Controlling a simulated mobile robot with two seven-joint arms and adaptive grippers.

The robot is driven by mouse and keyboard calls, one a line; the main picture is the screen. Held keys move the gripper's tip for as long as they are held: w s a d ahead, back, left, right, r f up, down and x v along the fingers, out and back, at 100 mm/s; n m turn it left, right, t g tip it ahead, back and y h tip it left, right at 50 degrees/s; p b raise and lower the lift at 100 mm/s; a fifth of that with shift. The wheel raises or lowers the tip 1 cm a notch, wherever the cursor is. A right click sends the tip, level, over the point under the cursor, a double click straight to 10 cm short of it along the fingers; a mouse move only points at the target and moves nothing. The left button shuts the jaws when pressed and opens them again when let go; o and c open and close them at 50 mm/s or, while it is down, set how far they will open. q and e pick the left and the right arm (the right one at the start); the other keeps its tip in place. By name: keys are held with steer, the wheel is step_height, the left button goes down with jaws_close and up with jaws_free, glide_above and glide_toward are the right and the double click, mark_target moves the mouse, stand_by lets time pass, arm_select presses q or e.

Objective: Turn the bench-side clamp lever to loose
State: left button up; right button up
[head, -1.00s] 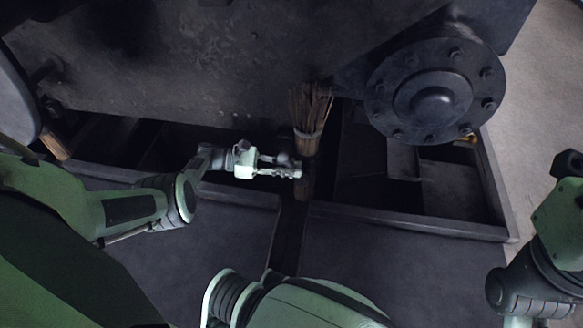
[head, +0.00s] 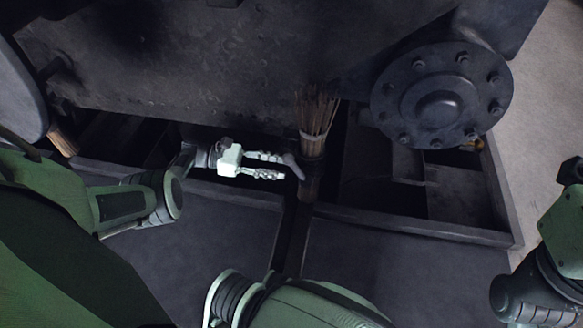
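My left gripper (head: 281,167) is open, with its two fingers apart and pointing right, near the middle of the head view. A short dark grey lever (head: 293,166) slants down to the right at the fingertips, just left of the bundle of twigs. I take it for the clamp lever; its pivot and any markings are too small or dark to make out. I cannot tell whether a finger touches it. My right gripper is not in view; only part of my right arm shows at the right edge.
An upright twig bundle (head: 318,112) stands just right of the lever. A large bolted round flange (head: 440,103) juts from the dark metal body (head: 220,85) above. A low-walled tray (head: 430,230) lies to the right. Flat dark plates (head: 370,262) cover the floor in front.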

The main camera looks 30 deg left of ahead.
arm_select(q)
steer(key=v, duration=0.6)
steer(key=shift+s, duration=0.15)
stand_by(0.3)
